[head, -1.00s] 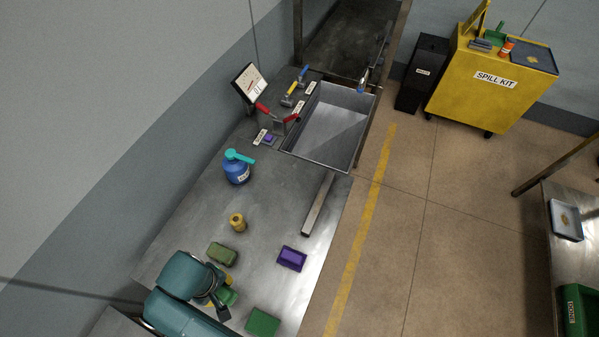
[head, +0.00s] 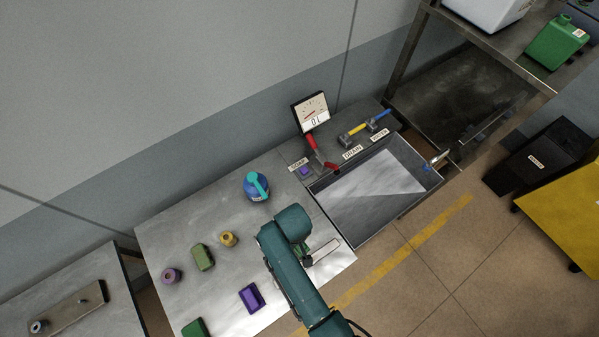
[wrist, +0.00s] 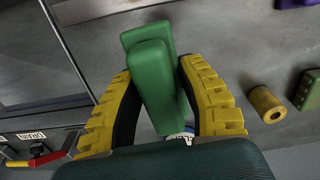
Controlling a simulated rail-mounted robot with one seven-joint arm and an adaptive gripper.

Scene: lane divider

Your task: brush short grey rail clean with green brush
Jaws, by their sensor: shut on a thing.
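The short grey rail (head: 323,252) lies on the steel bench just in front of the basin; my arm hides part of it in the head view. My gripper (head: 301,254) is beside and over the rail's near side. In the wrist view my gripper (wrist: 160,72) has its yellow ribbed fingers shut on the green brush (wrist: 155,85), a block-like green body standing out between them. Its bristles are hidden. A pale bar, apparently the rail (wrist: 115,10), crosses the top of the wrist view. I cannot tell whether the brush touches it.

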